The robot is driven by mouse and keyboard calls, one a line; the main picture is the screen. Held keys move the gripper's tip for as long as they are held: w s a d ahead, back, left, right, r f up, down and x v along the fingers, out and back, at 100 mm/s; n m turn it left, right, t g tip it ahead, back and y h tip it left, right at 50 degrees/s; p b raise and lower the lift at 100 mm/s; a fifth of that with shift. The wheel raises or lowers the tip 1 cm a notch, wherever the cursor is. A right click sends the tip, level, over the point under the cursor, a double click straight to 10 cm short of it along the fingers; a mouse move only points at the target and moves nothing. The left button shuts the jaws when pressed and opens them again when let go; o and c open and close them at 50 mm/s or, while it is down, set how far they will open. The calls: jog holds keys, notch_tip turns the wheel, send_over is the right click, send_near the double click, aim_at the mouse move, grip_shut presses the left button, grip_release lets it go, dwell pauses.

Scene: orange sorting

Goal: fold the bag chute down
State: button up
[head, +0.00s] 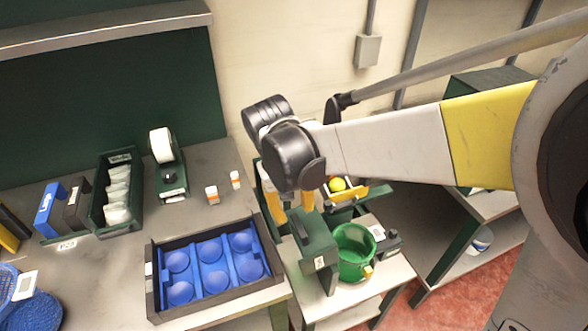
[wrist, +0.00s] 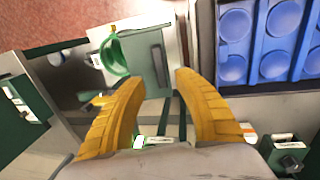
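My gripper (head: 290,208) points down beside the small bench, its yellow fingers apart with nothing seen between them. In the wrist view the fingers (wrist: 158,82) are wide open above the bench top. A dark green upright housing (head: 318,252) stands just below the gripper in the head view, next to a round green bag or bucket (head: 354,262). The green rim (wrist: 114,56) also shows in the wrist view, left of the fingers. A yellow-edged tray (head: 352,195) holds a yellow fruit behind the gripper. I cannot tell for sure which part is the bag chute.
A black crate (head: 152,294) with a blue cupped insert (wrist: 236,68) sits close by on the left table. A tape dispenser (head: 172,180), two small bottles and a green bin (head: 97,205) stand farther back. Shelving stands at the right.

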aim_at(298, 225)
jog(key=f, duration=0.2)
jog(key=d+f+b, duration=0.1)
jog(key=f, duration=0.2)
jog(key=f+b, duration=0.1)
jog(key=f, duration=0.1)
jog(key=shift+w+d+f, duration=0.15)
jog(key=shift+w+f, duration=0.05)
jog(key=shift+f, duration=0.1)
grip_shut()
